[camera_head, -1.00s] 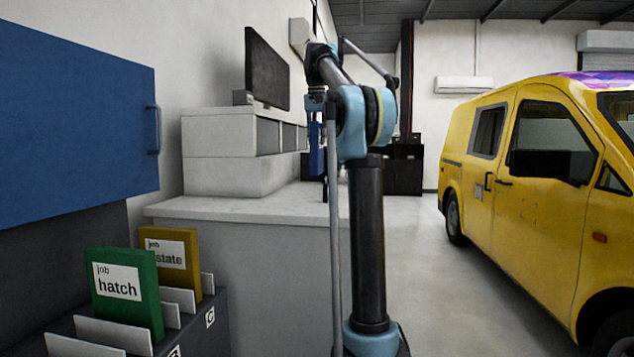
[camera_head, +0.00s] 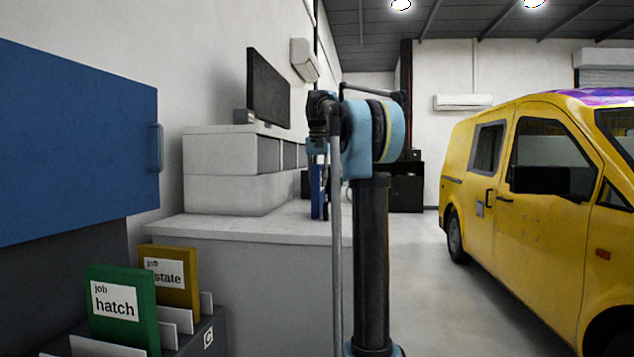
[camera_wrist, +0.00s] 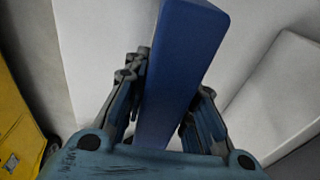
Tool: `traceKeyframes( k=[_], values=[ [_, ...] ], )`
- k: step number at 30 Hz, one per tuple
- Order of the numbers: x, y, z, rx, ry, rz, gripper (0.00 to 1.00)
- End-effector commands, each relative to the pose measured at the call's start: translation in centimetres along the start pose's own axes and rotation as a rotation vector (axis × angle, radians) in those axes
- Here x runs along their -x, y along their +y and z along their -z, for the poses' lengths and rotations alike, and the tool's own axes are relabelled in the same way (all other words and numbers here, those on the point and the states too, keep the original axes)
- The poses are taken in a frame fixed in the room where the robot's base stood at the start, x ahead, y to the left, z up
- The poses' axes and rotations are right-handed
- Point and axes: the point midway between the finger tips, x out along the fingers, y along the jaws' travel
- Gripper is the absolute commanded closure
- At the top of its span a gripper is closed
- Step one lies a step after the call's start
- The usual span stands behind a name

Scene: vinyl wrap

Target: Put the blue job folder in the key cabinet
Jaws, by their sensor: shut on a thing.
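The blue job folder (camera_wrist: 180,65) is held upright between the fingers of my gripper (camera_wrist: 165,110) in the wrist view. My gripper is shut on it. In the head view the folder (camera_head: 317,190) shows as a narrow blue strip above the white counter, beside my arm, which partly hides my gripper. I cannot tell whether the folder touches the counter. A blue cabinet (camera_head: 75,140) with a handle on its right hangs on the left wall; I cannot tell whether it is the key cabinet. Its inside is not seen.
A white counter (camera_head: 260,228) carries white drawer units (camera_head: 220,165) and a monitor (camera_head: 268,88). A yellow van (camera_head: 540,190) stands right, with floor between.

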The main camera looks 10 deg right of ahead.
Motion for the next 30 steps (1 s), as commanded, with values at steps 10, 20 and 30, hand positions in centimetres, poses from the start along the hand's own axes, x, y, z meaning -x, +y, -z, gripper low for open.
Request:
traceKeyframes(
  k=[10, 20, 30],
  values=[
    [-0.1, 0.0, 0.0, 0.0, 0.0, 0.0, 0.55],
    [0.5, 0.0, 0.0, 0.0, 0.0, 0.0, 0.55],
    [5.5, -0.1, 0.0, 0.001, 0.0, 0.0, 0.55]
  ],
)
